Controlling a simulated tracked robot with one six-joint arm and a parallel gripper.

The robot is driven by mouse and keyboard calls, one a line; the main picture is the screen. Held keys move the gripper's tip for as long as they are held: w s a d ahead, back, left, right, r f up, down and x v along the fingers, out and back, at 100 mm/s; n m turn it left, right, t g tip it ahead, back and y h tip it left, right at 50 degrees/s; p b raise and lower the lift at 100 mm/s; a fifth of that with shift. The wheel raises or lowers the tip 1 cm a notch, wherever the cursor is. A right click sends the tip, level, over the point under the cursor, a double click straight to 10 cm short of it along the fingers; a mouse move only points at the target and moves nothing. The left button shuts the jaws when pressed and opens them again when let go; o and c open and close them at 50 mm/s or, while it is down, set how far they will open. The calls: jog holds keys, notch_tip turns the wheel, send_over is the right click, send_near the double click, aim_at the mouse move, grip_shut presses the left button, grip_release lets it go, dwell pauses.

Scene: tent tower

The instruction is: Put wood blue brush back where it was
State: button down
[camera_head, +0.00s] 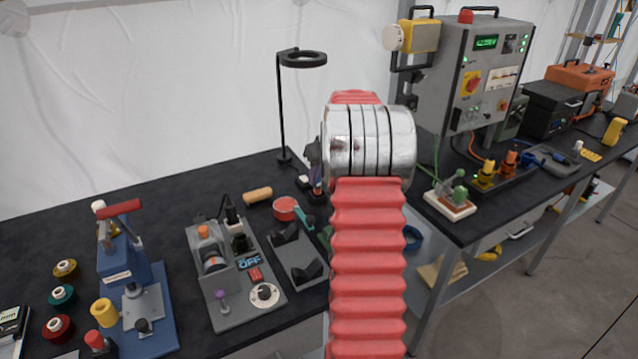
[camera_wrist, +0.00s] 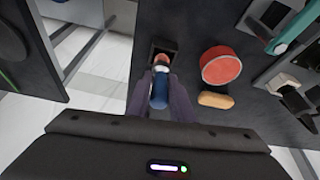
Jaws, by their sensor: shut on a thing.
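The brush (camera_wrist: 159,90) has a blue body and a reddish-brown wood part towards the top of the wrist view. My gripper (camera_wrist: 162,80) is shut on it, with one dark finger on each side. The wood end lies at or over a small black square holder (camera_wrist: 164,45) near the bench edge. I cannot tell how far into the holder it reaches. In the head view my gripper (camera_head: 314,155) is mostly hidden behind my red-sleeved arm, and only a sliver of the brush (camera_head: 318,187) shows below it.
A red round container (camera_wrist: 221,67) and a tan wooden piece (camera_wrist: 214,99) lie close to the right of the holder in the wrist view. A black lamp stand (camera_head: 281,110) rises behind. A grey fixture (camera_head: 235,285) and a blue press (camera_head: 135,290) stand farther left.

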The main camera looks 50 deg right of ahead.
aim_at(320, 179)
jog(key=shift+f, duration=1.45)
jog(key=shift+f, duration=0.1)
jog(key=c, duration=1.6)
grip_release()
jog(key=shift+o, duration=0.2)
jog(key=v, duration=1.2)
jog(key=shift+w, duration=0.15)
